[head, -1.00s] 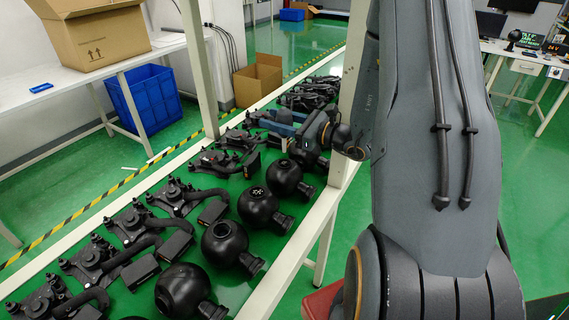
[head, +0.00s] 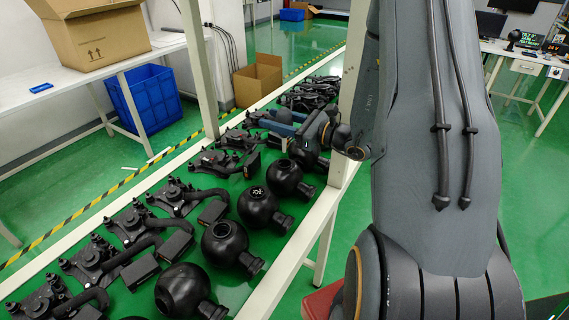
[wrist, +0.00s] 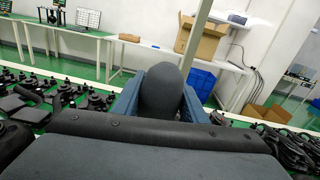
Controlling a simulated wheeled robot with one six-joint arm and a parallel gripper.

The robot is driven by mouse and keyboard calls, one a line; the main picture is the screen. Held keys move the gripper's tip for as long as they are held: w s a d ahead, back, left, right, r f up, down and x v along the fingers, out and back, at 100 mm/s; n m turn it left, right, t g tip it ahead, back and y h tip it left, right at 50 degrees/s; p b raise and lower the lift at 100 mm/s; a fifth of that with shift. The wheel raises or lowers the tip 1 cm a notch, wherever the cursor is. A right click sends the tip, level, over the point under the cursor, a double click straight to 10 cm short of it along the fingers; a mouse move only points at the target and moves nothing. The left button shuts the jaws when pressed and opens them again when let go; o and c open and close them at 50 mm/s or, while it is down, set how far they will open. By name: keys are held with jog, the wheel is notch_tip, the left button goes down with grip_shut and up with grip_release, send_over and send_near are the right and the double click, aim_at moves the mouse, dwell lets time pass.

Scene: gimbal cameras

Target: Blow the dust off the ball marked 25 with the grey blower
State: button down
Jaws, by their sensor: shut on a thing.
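My gripper (head: 284,122) is over the far part of the green table in the head view. In the wrist view its two blue fingers (wrist: 161,104) are shut on a rounded dark grey body, the grey blower (wrist: 161,84). The blower's nozzle cannot be made out. Several black balls stand in a row along the table's near side, including an open-topped one (head: 225,243) and one with white marks on top (head: 257,206). Another ball (head: 284,178) stands just below the gripper in the picture. The number 25 is not readable on any ball, and dust cannot be made out.
Several black gimbal assemblies (head: 131,223) lie left of the balls, with more black parts (head: 309,95) farther back. A white frame post (head: 353,75) rises near my arm. A cardboard box (head: 95,35) stands on a white bench, with a blue crate (head: 143,100) below it.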

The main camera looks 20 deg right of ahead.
jog(key=c, duration=1.8)
grip_release()
jog(key=shift+c, duration=1.1)
jog(key=shift+r+p, duration=1.5)
jog(key=shift+r, duration=1.05)
